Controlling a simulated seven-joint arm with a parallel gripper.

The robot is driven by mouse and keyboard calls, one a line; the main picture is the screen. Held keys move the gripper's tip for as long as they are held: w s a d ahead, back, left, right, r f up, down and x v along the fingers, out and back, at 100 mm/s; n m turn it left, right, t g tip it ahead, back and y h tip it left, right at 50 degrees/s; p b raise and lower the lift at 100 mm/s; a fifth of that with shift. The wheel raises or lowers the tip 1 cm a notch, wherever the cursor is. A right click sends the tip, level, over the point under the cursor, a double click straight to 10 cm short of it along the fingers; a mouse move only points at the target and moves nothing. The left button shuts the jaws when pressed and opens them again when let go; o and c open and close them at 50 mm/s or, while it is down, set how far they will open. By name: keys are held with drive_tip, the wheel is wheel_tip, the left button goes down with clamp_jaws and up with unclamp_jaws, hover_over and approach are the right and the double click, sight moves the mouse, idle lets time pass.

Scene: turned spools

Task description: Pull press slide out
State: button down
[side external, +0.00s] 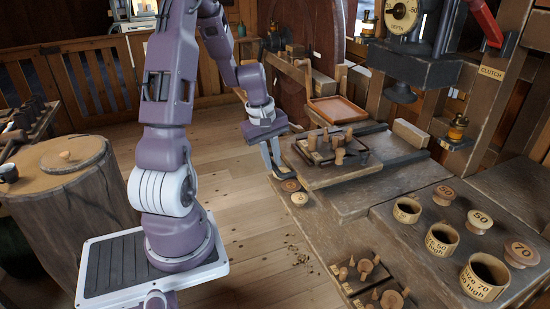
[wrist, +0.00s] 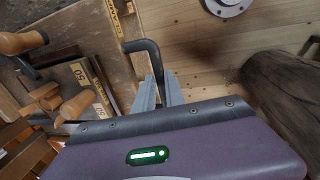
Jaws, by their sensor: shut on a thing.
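The press slide (side external: 318,179) is a dark wooden board with a block and several upright turned pegs on it. It sits on the bench at the front of two dark rails, short of the press head. My gripper (side external: 275,168) is at the slide's left front edge, fingers pointing down. In the wrist view a dark bent bar handle (wrist: 145,46) runs from the slide side in between my fingers (wrist: 160,88), and they are shut on it. The slide's edge with a label and pegs shows at left there. The exact grip contact is partly hidden.
The press head (side external: 405,70) hangs over the back of the rails. A reddish tray (side external: 335,109) stands behind the slide. Wooden cups (side external: 441,240) and numbered knobs (side external: 480,219) stand at right. A peg rack (side external: 368,276) lies in front. Open floor (side external: 235,165) is left of the bench.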

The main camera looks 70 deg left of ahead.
drive_tip(key=c, duration=1.4)
unclamp_jaws()
drive_tip(key=shift+r, duration=0.1)
wheel_tip(320, 180, up, 7)
drive_tip(key=s, duration=0.1)
drive_tip(key=shift+s, duration=0.15)
